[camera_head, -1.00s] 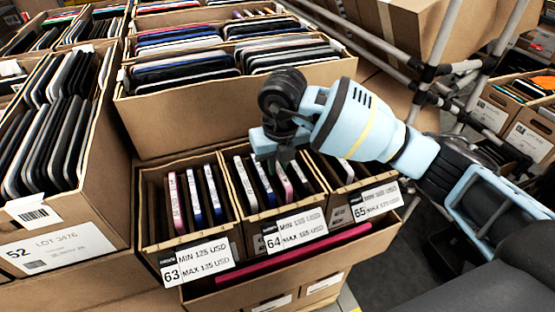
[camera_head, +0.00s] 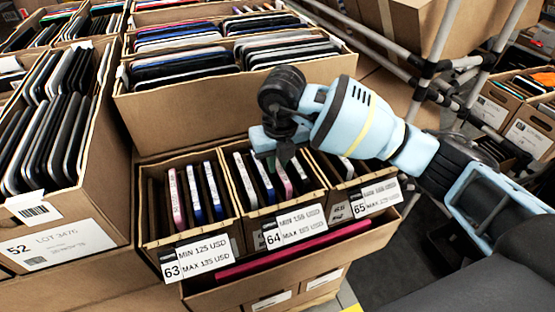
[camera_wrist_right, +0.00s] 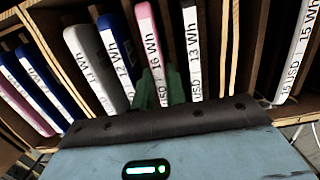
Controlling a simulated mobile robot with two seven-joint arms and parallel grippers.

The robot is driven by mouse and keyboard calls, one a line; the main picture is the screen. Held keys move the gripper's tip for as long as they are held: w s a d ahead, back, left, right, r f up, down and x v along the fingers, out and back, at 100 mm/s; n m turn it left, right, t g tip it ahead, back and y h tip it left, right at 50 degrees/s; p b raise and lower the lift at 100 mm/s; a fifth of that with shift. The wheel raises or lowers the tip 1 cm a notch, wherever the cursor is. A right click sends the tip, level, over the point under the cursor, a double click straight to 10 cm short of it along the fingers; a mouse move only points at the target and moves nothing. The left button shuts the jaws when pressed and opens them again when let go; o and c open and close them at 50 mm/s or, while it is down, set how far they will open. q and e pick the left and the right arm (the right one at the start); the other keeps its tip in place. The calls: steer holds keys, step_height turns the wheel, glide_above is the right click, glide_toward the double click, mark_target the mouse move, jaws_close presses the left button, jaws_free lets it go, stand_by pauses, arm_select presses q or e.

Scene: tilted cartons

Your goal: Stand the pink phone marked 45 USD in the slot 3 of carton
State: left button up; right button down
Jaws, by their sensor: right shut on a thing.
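A pink phone (camera_head: 283,178) stands among other phones in the carton labelled 64 (camera_head: 254,196). It also shows in the right wrist view (camera_wrist_right: 149,38) with a white label reading 16 Wh; its price number is hidden. My right gripper (camera_head: 287,154) is over carton 64, pointing down, shut on this pink phone near its upper end. Its dark fingers (camera_wrist_right: 165,92) are at the phone in the wrist view. Another pink phone (camera_head: 176,200) stands in the carton labelled 63 (camera_head: 216,232). I cannot read the 45 USD mark on either. My left gripper is not in view.
White and dark phones stand close beside the held one. The carton labelled 65 (camera_head: 340,206) is to the right. A large box of dark devices (camera_head: 190,108) rises behind, and the box marked 52 (camera_head: 93,200) stands at left. A metal rail (camera_head: 395,58) runs behind my right arm.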

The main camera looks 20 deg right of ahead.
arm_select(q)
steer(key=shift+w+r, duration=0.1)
arm_select(e)
steer(key=c, duration=1.3)
jaws_free()
steer(key=shift+c, duration=0.2)
